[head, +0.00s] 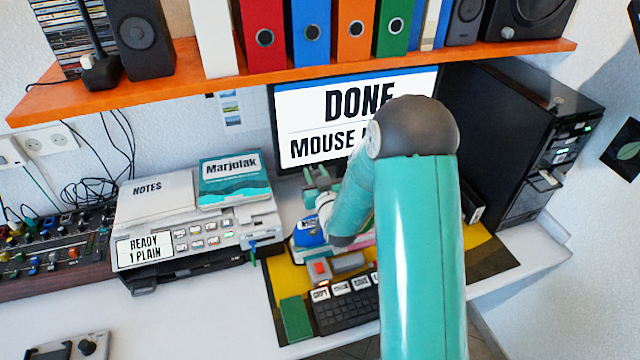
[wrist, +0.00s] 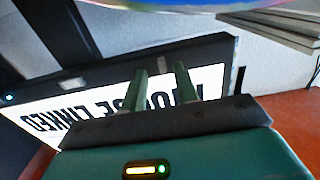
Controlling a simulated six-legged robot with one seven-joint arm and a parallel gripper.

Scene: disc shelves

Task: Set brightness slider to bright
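The monitor (head: 290,105) stands below the orange shelf and its screen reads "DONE" and "MOUSE", with the rest hidden behind my arm. In the wrist view the monitor (wrist: 90,110) appears upside down with "MOUSE LINKED" on its screen. A small light mark (wrist: 161,63) sits on its dark bezel; I cannot tell whether it is the brightness slider. No slider is clearly readable in either view. My gripper (head: 318,178) is in front of the monitor's lower part. In the wrist view its two green fingers (wrist: 162,85) are apart with nothing between them.
The orange shelf (head: 180,90) with binders and speakers hangs above. A printer (head: 190,235) with notes stands left, beside a mixer panel (head: 60,258). A keyboard (head: 345,308) and red switch (head: 319,270) lie below my arm. A black computer tower (head: 520,140) stands right.

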